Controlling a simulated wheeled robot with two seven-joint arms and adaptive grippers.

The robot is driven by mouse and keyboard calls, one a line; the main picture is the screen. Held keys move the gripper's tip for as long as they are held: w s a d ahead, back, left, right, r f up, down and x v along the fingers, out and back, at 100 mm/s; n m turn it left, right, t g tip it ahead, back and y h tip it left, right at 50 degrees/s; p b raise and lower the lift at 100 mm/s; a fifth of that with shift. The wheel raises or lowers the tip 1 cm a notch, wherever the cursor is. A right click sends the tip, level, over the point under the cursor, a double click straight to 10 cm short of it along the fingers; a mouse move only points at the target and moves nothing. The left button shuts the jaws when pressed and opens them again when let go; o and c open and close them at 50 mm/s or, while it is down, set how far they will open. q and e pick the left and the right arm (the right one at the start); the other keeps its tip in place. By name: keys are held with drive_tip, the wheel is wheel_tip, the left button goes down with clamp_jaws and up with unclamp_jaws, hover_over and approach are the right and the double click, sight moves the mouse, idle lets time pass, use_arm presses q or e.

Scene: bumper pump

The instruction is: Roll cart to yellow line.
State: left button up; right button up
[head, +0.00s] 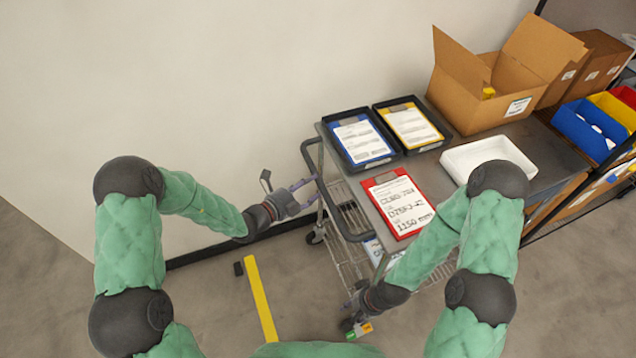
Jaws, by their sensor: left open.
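The grey wheeled cart (380,228) stands against the wall side at the centre right, with a dark handle (309,150) on its left end and a wire shelf below. A yellow line (260,300) lies on the floor to the left of the cart, with a gap of bare floor between them. My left gripper (308,193) is open beside the cart's handle end; I cannot tell if it touches the frame. My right gripper (352,298) is low by the cart's near left corner, partly hidden by its own arm, and its fingers are unclear.
On the cart top are a blue clipboard (362,141), a yellow clipboard (411,126), a red clipboard (398,203), a white tray (487,155) and an open cardboard box (470,95). Shelving with coloured bins (582,130) stands at the right. The floor at left is clear.

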sight(318, 181)
use_arm(q)
drive_tip(key=shift+b+x, duration=0.45)
drive_tip(key=shift+x, duration=1.75)
drive_tip(key=shift+a, duration=0.1)
clamp_jaws()
